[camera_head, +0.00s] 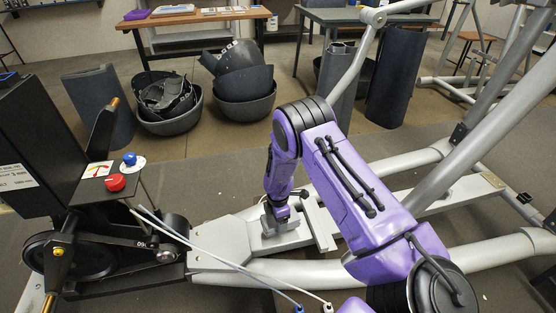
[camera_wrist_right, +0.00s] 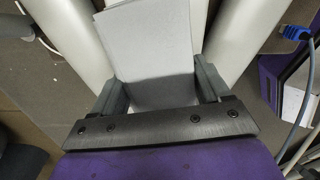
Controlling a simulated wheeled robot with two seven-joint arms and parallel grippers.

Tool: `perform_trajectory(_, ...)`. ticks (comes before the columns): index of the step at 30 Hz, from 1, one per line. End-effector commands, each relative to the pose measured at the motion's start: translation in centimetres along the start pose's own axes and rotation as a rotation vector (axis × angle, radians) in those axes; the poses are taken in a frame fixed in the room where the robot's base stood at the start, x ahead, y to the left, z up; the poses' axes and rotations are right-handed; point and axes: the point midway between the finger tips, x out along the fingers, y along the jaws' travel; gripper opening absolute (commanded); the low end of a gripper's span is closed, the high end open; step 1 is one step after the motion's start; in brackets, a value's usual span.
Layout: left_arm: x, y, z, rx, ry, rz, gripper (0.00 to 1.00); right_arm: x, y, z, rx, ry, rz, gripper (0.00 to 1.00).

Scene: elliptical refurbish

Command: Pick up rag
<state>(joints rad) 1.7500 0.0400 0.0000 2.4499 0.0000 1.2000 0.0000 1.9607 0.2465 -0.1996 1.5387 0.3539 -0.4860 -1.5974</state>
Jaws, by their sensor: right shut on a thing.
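The rag (camera_wrist_right: 148,42) is a light grey, folded flat cloth in the right wrist view. It sits between the two dark fingers of my right gripper (camera_wrist_right: 161,88), which is shut on it. In the head view my right gripper (camera_head: 280,222) points down over the grey frame of the elliptical machine, left of the picture's middle. The rag is small and hard to tell from the grey frame there. Whether it still touches the frame I cannot tell. My left gripper is not in view.
The elliptical's grey tubes (camera_head: 470,150) rise on the right, near my right arm. Its black housing with a red knob (camera_head: 115,183) and blue knob stands left. Cables (camera_head: 215,252) cross in front. Dark bins (camera_head: 245,90) and a wooden table (camera_head: 200,17) stand behind.

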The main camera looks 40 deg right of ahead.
Motion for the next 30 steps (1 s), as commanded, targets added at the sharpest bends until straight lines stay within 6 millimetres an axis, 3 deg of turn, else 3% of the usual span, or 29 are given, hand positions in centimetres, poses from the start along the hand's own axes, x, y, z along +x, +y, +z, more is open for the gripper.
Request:
perform_trajectory(6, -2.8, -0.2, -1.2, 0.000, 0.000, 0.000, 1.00, -6.7, -1.8, 4.7, 0.006, 0.004, 0.002, 0.46)
perform_trajectory(10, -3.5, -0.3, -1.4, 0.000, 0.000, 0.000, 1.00, -8.0, -3.4, 8.4, 0.006, 0.003, -0.001, 0.46)
perform_trajectory(15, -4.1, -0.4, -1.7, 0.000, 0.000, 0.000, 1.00, -9.3, -4.7, 11.5, 0.004, 0.002, 0.000, 0.46)
perform_trajectory(20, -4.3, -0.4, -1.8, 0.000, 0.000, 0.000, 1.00, -9.7, -5.2, 12.8, 0.001, 0.001, -0.002, 0.46)
perform_trajectory(27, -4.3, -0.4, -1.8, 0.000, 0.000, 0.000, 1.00, -9.7, -5.2, 12.9, 0.000, -0.001, -0.001, 0.46)
perform_trajectory(28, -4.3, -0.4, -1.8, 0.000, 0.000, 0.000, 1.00, -9.7, -5.2, 12.9, 0.000, -0.001, -0.001, 0.73)
perform_trajectory(30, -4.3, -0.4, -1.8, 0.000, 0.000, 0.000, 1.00, -9.7, -5.2, 12.9, 0.000, -0.001, -0.001, 0.52)
